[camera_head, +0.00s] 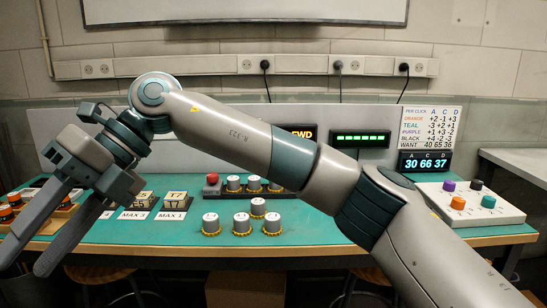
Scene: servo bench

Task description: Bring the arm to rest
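My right arm comes in from the lower right and reaches across the whole view to the left, above the teal bench (325,228). It bends at a high joint at the upper left, and its wrist points down and left. My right gripper (26,267) is at the lower left, in front of the bench's left end. Its two long grey fingers stand apart with nothing seen between them. My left arm and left gripper do not show.
Several silver knobs (242,223) and a red button (212,179) sit mid-bench. A white panel (470,205) with coloured buttons is right. A display (425,161) reads 30 66 37.

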